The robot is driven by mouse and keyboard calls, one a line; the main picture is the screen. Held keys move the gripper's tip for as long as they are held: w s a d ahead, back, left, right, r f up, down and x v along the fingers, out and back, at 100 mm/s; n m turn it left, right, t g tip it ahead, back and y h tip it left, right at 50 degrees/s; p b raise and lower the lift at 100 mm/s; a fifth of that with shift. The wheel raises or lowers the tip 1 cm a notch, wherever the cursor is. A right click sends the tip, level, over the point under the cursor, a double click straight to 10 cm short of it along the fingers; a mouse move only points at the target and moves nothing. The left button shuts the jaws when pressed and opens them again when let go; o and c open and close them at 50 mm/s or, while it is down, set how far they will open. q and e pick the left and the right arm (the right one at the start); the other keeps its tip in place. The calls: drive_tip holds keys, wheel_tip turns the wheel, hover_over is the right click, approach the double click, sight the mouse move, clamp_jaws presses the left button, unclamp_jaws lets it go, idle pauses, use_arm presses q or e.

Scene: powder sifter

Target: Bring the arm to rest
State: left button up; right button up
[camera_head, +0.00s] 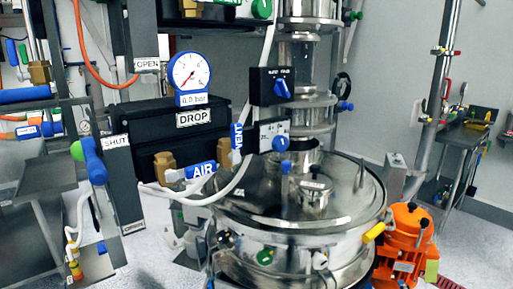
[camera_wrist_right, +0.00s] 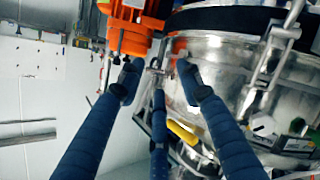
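My right gripper (camera_wrist_right: 158,84) shows in the right wrist view, with its blue padded fingers spread apart and nothing between them. The fingers point toward the gap between an orange motor (camera_wrist_right: 128,35) and the steel sifter body (camera_wrist_right: 215,65). I cannot tell whether any fingertip touches either one. A yellow handle (camera_wrist_right: 182,132) on the sifter shows just beyond the fingers. I do not see either gripper in the head view. My left gripper is in neither view.
In the head view, the round sifter lid (camera_head: 250,205) fills the middle, with the orange motor (camera_head: 405,240) at its right. A pressure gauge (camera_head: 190,72) and a blue-handled valve (camera_head: 95,163) stand left. A steel bench (camera_head: 462,135) is at the far right, with open floor before it.

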drive_tip(key=s+a+f+m+g+y, duration=0.2)
drive_tip(key=s+a+f+g, duration=0.35)
drive_tip(key=s+f, duration=0.5)
drive_tip(key=s+a+f+m+g+y, duration=0.1)
drive_tip(key=s+a+f+g+y, duration=0.1)
drive_tip(key=s+a+f+g, duration=0.65)
drive_tip(key=s+d+f+t, duration=0.1)
drive_tip(key=s+f, duration=0.1)
drive_tip(key=f, duration=1.1)
drive_tip(key=s+f+t, duration=0.2)
drive_tip(key=s+f, duration=0.1)
drive_tip(key=f, duration=1)
drive_tip(key=s+d+f+g, duration=0.1)
drive_tip(key=s+d+f, duration=0.2)
drive_tip(key=s+f, duration=1.4)
drive_tip(key=shift+s+d+f+g, duration=0.15)
drive_tip(key=shift+s+f+g, duration=0.25)
drive_tip(key=shift+f, duration=0.05)
